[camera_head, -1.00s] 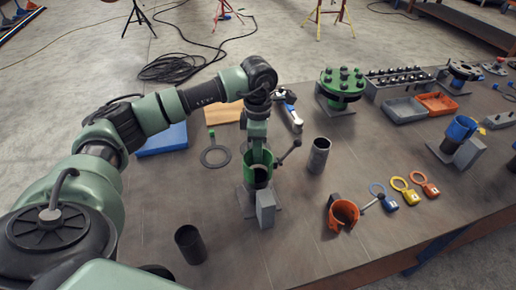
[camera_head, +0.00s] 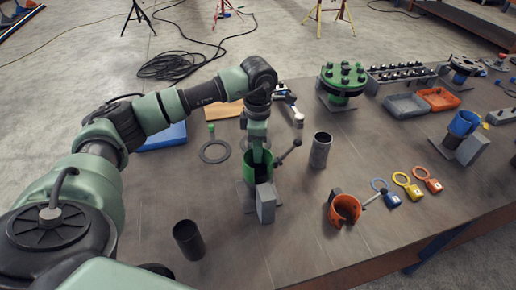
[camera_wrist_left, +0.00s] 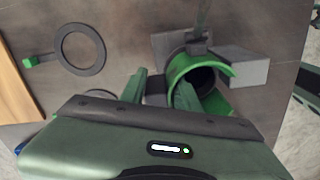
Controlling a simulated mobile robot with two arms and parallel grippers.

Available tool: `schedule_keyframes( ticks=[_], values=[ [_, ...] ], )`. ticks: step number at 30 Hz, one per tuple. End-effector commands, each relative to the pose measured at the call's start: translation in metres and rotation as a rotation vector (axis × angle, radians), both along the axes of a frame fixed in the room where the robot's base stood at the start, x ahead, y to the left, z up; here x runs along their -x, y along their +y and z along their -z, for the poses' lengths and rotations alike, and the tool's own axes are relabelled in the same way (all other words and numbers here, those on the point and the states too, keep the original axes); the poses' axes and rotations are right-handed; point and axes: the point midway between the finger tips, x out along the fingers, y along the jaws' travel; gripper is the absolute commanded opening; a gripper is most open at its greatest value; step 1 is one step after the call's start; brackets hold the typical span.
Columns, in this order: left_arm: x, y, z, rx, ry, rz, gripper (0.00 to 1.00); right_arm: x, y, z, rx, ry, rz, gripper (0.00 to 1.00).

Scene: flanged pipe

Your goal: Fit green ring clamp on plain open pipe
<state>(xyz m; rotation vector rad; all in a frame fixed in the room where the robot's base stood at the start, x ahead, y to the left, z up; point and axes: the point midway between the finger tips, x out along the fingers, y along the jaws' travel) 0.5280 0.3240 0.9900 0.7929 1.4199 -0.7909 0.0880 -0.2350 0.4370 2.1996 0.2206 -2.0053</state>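The green ring clamp (camera_head: 249,172) stands at mid-table with a dark lever handle (camera_head: 290,152) at its upper right. In the left wrist view the green ring clamp (camera_wrist_left: 213,61) is a curved band around a dark hollow. My left gripper (camera_head: 259,158) points down at it. Its fingers (camera_wrist_left: 162,93) are apart, near the band's left side; I cannot tell whether they touch it. A plain open grey pipe (camera_head: 320,151) stands upright to the right. A darker open pipe (camera_head: 188,241) stands at front left. My right gripper is not in view.
A grey block (camera_head: 266,203) stands against the green clamp's front. An orange clamp (camera_head: 345,209) lies at front right. A blue clamp (camera_head: 463,123) stands farther right. A flat dark ring (camera_head: 215,152) lies behind left.

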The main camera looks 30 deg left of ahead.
Motion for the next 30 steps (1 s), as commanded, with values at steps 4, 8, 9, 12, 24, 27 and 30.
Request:
schedule_keyframes(
  ticks=[4,8,9,12,24,27,30],
  values=[
    [0.0,0.0,0.0,0.001,0.002,0.001,0.57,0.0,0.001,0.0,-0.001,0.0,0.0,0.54],
    [0.001,0.0,0.001,0.0,0.002,0.001,0.57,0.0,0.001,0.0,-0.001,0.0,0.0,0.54],
    [0.001,0.0,0.001,0.0,0.002,0.001,0.57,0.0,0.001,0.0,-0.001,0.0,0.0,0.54],
    [0.001,0.0,0.002,0.0,0.005,0.001,0.57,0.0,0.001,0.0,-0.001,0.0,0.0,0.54],
    [-0.001,-0.001,-0.049,0.001,-0.003,0.002,0.57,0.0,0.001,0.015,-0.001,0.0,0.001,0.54],
    [0.0,-0.001,-0.064,0.001,-0.002,0.001,0.57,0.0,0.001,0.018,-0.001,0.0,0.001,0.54],
    [0.0,-0.001,-0.074,0.001,-0.001,0.001,0.57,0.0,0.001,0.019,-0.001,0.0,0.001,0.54]
  ],
)
